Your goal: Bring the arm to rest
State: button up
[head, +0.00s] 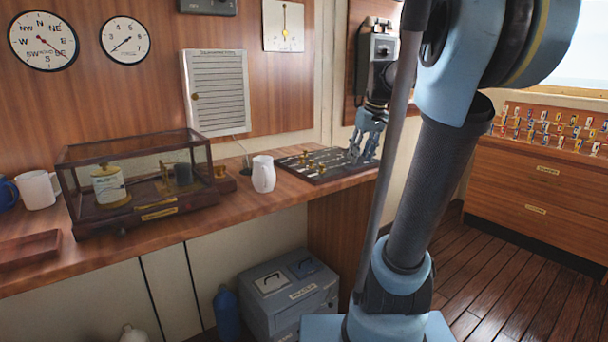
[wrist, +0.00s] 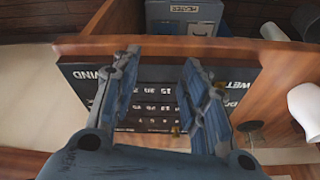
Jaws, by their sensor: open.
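My arm stands at the right of the head view. My gripper (head: 363,157) is at the far end of the counter, over the right end of a dark board (head: 322,178) with small brass pieces. In the wrist view, my gripper (wrist: 161,62) has its two fingers apart with nothing between them. The same board (wrist: 80,73) lies beneath, with rows of numbers and the words WIND and WET. I cannot tell from the head view whether the fingertips touch it.
A glass case (head: 135,180) stands further left, by a white mug (head: 38,190). A grey box (head: 290,300) sits below. A drawer cabinet (head: 540,185) with small tags is at right. Floor (head: 490,270) before it is clear.

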jog(key=s+f+m+h, duration=0.1)
jog(key=s+f+m, duration=0.3)
jog(key=s+f, duration=1.7)
jog(key=shift+s+g+h, duration=0.3)
jog(key=shift+s+g, duration=0.1)
jog(key=shift+s, duration=0.85)
jog(key=shift+f, duration=0.1)
